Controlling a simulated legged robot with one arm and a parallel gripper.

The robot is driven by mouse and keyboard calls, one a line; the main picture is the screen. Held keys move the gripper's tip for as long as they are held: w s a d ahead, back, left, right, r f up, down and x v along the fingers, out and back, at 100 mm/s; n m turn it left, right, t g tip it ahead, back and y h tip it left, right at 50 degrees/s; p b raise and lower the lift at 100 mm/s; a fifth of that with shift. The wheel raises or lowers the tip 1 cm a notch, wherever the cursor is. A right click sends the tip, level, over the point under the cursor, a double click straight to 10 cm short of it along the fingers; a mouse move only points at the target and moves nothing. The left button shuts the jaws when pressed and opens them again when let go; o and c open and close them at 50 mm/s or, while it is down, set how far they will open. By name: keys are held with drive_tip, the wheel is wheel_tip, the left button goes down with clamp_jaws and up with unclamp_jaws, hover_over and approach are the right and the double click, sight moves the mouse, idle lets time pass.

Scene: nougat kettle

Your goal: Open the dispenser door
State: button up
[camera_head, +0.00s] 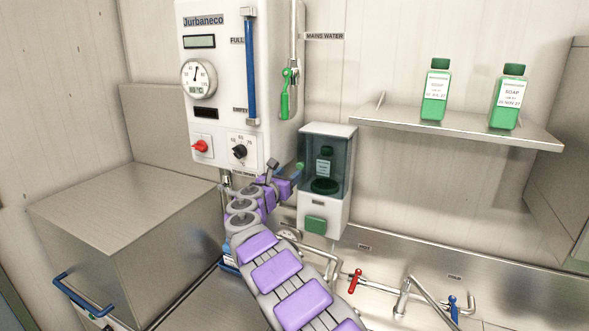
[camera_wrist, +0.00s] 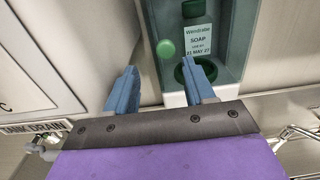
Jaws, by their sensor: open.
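The soap dispenser (camera_head: 325,182) is a white wall box with a tinted see-through door (camera_head: 338,160). The door looks closed. Behind it stands a green soap bottle (camera_head: 325,163), which also shows in the wrist view (camera_wrist: 196,38). A round green knob (camera_head: 300,166) sits at the door's left side. My gripper (camera_head: 295,179) is close to the dispenser's left side. In the wrist view, my blue fingers (camera_wrist: 162,88) are spread and empty. The green knob (camera_wrist: 166,49) lies just beyond the fingertips, between their lines, and appears apart from them.
The white boiler (camera_head: 222,124) with dials hangs at upper left of the dispenser. A shelf (camera_head: 460,127) with two green soap bottles is at right. The sink taps (camera_head: 405,290) are below right. A steel box (camera_head: 120,220) stands at left.

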sight(299, 167)
drive_tip(key=x, duration=0.2)
drive_tip(key=d+p+x, duration=0.1)
drive_tip(key=x, duration=0.1)
drive_tip(key=shift+r, duration=0.15)
drive_tip(key=shift+w+d, duration=0.15)
drive_tip(key=shift+w, duration=0.4)
drive_tip(key=shift+a, duration=0.25)
drive_tip(key=shift+d, duration=0.3)
drive_tip(key=c, duration=0.4)
drive_tip(key=shift+a, duration=0.1)
clamp_jaws()
